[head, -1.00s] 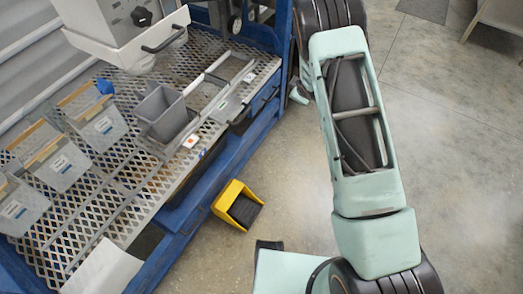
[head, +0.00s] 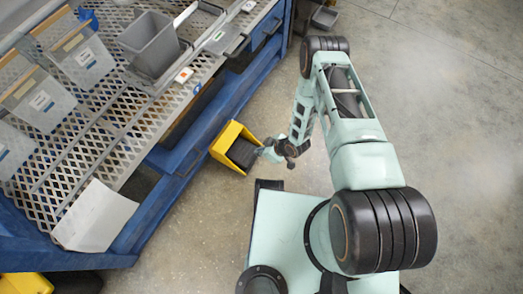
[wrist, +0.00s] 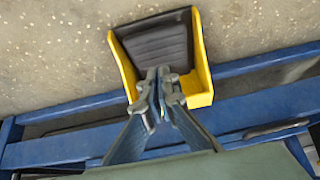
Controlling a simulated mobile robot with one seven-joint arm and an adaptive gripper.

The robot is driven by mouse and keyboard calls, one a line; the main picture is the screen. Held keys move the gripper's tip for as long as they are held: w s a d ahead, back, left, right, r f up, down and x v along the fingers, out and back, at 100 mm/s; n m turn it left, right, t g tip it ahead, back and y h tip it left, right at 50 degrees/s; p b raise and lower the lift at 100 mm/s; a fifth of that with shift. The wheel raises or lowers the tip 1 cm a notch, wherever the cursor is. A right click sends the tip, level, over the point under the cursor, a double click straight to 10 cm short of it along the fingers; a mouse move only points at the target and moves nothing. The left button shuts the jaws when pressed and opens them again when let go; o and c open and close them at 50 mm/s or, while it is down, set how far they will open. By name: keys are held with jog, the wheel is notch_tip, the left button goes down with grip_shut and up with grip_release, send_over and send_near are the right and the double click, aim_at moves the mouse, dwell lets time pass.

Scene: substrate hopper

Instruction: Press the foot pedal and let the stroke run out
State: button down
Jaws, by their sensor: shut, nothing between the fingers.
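The foot pedal is a yellow housing (head: 222,143) with a black ribbed tread (head: 243,153), on the concrete floor beside the blue bench. My gripper (head: 262,151) is low, at the right, open side of the pedal in the head view. In the wrist view the shut, empty fingertips (wrist: 160,76) overlap the edge of the black tread (wrist: 155,45), with the yellow side walls (wrist: 202,75) around it. I cannot tell whether the fingertips touch the tread or hang just above it, nor whether the tread is pushed down.
The blue bench frame (head: 180,192) runs close along the pedal's left. A small grey bin (head: 324,18) shows at the top. Floor to the right is clear.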

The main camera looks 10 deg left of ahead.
jog(key=b, duration=0.5)
send_near(246, 154)
jog(key=x, duration=0.2)
jog(key=shift+w+a+f, duration=0.1)
jog(key=shift+a+f, duration=0.1)
jog(key=shift+x, duration=2.7)
jog(key=p+v, duration=0.7)
jog(key=v, duration=0.3)
jog(key=shift+p, duration=0.3)
jog(key=shift+r, duration=0.1)
